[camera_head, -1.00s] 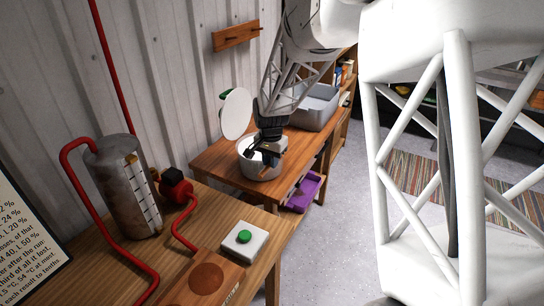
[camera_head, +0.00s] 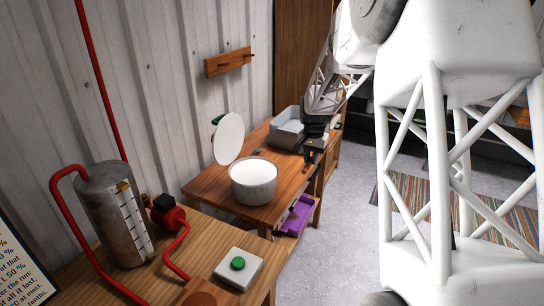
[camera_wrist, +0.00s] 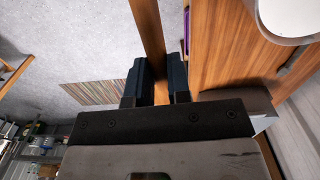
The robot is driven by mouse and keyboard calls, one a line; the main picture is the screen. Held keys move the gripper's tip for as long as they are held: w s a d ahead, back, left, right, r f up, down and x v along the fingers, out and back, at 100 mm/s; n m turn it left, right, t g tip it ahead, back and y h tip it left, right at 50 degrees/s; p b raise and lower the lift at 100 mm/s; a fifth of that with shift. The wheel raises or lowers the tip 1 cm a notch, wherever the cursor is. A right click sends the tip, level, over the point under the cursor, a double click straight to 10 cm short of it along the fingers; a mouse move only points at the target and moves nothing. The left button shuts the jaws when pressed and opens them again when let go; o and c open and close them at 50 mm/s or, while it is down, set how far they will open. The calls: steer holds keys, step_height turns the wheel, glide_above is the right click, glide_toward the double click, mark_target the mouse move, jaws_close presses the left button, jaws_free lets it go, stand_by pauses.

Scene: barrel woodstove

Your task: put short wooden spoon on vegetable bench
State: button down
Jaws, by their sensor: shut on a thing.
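My gripper (camera_head: 311,158) is over the right edge of a wooden bench (camera_head: 214,184), beside the grey basin. I cannot tell for sure that this is the vegetable bench. In the wrist view my gripper (camera_wrist: 158,82) is shut on a long, narrow wooden piece, the short wooden spoon (camera_wrist: 149,35). It runs from between the dark fingers out past the top of the picture, so its far end is hidden. The spoon cannot be made out in the head view. The bench top (camera_wrist: 232,55) lies to the right of the spoon in the wrist view.
A white pot (camera_head: 253,184) stands on the bench, with a round white disc (camera_head: 229,139) upright behind it. A grey basin (camera_head: 287,130) is at the far end. A purple tray (camera_head: 297,216) sits below the bench top. Some bare wood lies between pot and basin.

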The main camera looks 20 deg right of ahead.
steer(key=d+r, duration=0.3)
steer(key=d, duration=1.1)
steer(key=d+r, duration=0.3)
steer(key=d, duration=1)
steer(key=w+a+f, duration=0.3)
steer(key=w+a, duration=0.3)
steer(key=w, duration=0.2)
steer(key=w+a+f, duration=0.3)
steer(key=w+a, duration=0.2)
steer(key=w, duration=0.2)
steer(key=w+a+f, duration=0.3)
steer(key=w+a, duration=0.4)
steer(key=a, duration=0.4)
steer(key=w+a+f, duration=0.4)
steer(key=w+a, duration=0.3)
steer(key=a, duration=0.4)
steer(key=shift+a+f, duration=0.2)
steer(key=shift+f, duration=0.05)
steer(key=shift+f, duration=0.15)
steer(key=shift+f, duration=3)
